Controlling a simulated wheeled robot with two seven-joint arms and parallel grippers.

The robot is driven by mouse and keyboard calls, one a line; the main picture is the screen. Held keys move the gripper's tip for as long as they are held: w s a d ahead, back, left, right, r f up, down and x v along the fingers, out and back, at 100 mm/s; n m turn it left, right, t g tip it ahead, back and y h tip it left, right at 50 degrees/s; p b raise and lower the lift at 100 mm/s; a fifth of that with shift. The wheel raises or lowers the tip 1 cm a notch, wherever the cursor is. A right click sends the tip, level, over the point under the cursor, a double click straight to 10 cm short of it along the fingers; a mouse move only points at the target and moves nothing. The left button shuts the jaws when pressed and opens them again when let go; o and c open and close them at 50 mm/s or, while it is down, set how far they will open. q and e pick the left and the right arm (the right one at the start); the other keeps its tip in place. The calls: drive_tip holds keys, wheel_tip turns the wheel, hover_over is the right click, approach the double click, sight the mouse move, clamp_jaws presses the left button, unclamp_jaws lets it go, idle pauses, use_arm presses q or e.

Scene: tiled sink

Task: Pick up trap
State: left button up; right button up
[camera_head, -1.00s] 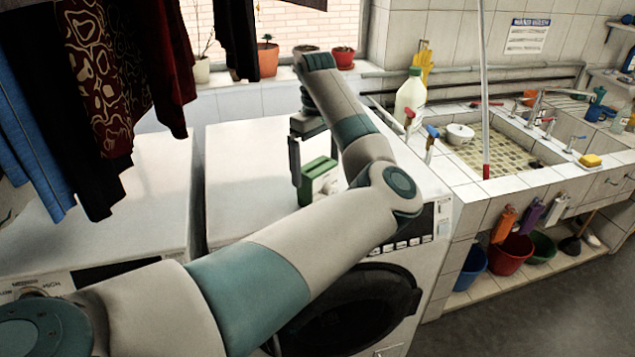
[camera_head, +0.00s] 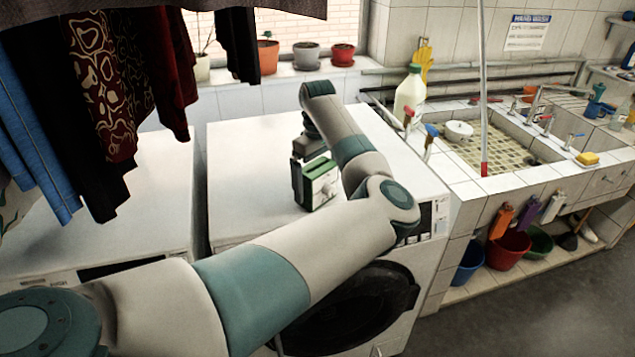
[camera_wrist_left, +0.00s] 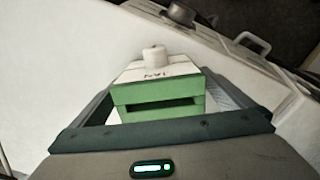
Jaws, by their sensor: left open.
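The trap (camera_head: 320,188) is a small green and white box with a pale knob on its face. It stands on top of the white washing machine. It also shows in the left wrist view (camera_wrist_left: 156,88), with its knob side away from the wrist. My left gripper (camera_head: 308,178) is down at the trap, open, with one finger on each side of it. In the left wrist view the gripper (camera_wrist_left: 162,92) has the box between its spread fingers, with a visible gap on the right. Part of the gripper is hidden behind the trap and my arm. My right gripper is not in view.
The washing machine top (camera_head: 255,150) is mostly clear around the trap. A white jug (camera_head: 409,96) and the tiled sink (camera_head: 500,180) are to the right. Dark clothes (camera_head: 100,90) hang at the left. Potted plants (camera_head: 306,57) line the sill behind.

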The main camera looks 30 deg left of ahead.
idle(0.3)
use_arm(q)
drive_tip(key=c, duration=1.2)
drive_tip(key=shift+r, duration=0.1)
